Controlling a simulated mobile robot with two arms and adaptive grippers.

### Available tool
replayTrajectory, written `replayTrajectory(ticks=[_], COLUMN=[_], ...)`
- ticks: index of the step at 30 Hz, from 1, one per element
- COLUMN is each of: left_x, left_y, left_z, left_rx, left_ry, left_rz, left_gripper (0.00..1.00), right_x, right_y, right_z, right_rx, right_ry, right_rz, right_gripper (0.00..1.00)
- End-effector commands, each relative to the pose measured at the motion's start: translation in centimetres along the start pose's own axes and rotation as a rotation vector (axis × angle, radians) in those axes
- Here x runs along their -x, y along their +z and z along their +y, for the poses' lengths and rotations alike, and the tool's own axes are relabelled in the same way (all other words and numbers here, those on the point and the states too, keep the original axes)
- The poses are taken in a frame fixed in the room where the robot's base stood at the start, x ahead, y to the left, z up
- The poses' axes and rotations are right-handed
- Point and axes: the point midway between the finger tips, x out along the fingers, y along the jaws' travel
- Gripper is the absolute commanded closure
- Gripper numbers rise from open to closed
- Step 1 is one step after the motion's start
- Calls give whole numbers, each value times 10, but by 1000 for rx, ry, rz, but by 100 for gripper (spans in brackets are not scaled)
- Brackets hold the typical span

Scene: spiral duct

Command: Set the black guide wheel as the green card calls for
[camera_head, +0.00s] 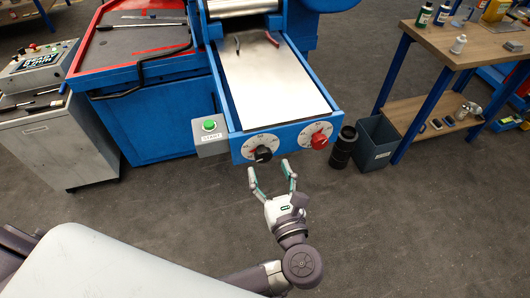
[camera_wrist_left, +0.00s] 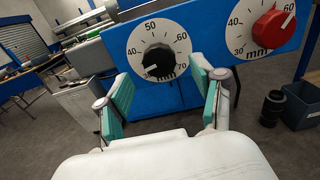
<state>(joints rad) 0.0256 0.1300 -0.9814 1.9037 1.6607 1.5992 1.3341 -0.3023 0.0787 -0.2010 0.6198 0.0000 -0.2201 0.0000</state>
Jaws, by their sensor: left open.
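The black guide wheel (camera_head: 262,153) is a black knob on a white round dial, on the front of the blue machine. In the left wrist view the black wheel (camera_wrist_left: 159,61) has 50, 60 and 70 readable around it; its exact setting is hard to tell. My left gripper (camera_head: 271,168) is open and empty, just in front of and below the wheel. In the left wrist view the wheel shows between and beyond the open fingers (camera_wrist_left: 164,82), apart from them. I cannot make out a green card. My right gripper is not in view.
A red wheel (camera_head: 318,141) on a similar dial sits to the right of the black one. A grey box with a green button (camera_head: 209,125) sticks out at left. A black cylinder (camera_head: 343,148) and a grey bin (camera_head: 376,142) stand on the floor at right.

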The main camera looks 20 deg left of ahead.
Motion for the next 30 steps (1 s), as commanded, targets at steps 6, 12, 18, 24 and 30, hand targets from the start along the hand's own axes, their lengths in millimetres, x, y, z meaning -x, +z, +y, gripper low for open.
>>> replayTrajectory(ticks=[6,12,18,24,30], left_x=[-30,-39,-39,-39,-38], left_y=[2,0,0,0,0], left_z=[0,0,0,0,0], left_rx=[-3,-1,-1,-1,-2], left_ry=[1,1,1,1,1], left_rz=[-2,-1,0,0,0], left_gripper=[33,33,33,63,92], right_x=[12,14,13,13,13], right_y=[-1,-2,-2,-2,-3], right_z=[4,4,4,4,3], right_rx=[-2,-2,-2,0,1], right_ry=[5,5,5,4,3], right_rz=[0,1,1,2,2], right_gripper=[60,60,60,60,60])
